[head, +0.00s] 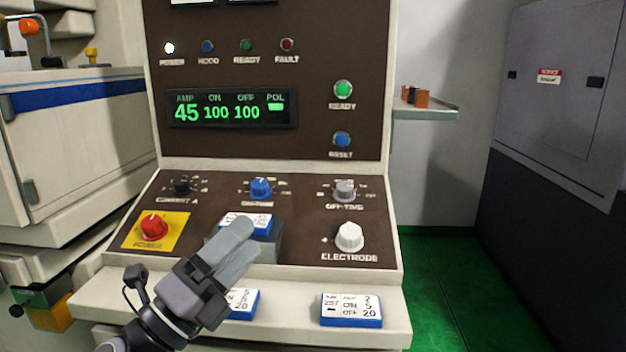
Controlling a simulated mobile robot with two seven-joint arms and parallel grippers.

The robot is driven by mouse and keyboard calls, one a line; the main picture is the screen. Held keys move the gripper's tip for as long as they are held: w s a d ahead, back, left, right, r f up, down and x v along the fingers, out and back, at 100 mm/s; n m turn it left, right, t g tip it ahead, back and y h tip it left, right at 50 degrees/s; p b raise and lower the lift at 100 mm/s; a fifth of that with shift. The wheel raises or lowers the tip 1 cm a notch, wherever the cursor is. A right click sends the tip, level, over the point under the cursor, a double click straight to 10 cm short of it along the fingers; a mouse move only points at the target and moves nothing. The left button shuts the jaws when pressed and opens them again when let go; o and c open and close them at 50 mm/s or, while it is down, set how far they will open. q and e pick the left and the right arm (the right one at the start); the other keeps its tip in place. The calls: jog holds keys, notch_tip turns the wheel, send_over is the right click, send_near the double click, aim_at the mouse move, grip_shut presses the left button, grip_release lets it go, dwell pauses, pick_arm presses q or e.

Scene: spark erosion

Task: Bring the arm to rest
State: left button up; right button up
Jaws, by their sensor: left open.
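My left gripper (236,240) reaches in from the bottom left, over the sloped control panel (300,246) of the machine. Its jaws are open, but they show nearly edge-on, so the gap is hard to see. The fingertips overlap a blue-edged white card block (262,221) on a dark holder (268,247) behind them. Whether they touch it I cannot tell. I see nothing held in the jaws. My right gripper is out of view.
A red power knob (153,226) is left of the gripper, a white electrode knob (349,237) right. Two more card blocks lie on the front ledge, one (244,304) partly hidden by my gripper, one clear (351,310). The display (232,110) reads 45, 100, 100.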

pick_arm(q)
jog(key=s+a+f+n+g+y, duration=0.25)
jog(key=a+f+n+y, duration=0.45)
jog(key=f+n, duration=0.4)
jog(key=s+a+f+n+g+y, duration=0.1)
jog(key=s+a+f+n+y, duration=0.35)
jog(key=f+n+y, duration=0.7)
jog(key=s+a+f+n+g+h, duration=0.15)
jog(key=s+f+n+g, duration=0.3)
jog(key=s, duration=0.55)
jog(key=s+f+n+g+h, duration=0.25)
jog(key=s+f+g, duration=0.35)
jog(key=s, duration=0.4)
jog(key=w+d+f+t+h, duration=0.1)
jog(key=w+d+f+t, duration=0.1)
jog(key=w+f+t, duration=0.5)
jog(key=shift+w+d+f+p, duration=0.2)
jog(key=shift+d+f+p, duration=0.1)
jog(key=shift+f+p, duration=0.2)
jog(key=shift+m, duration=0.25)
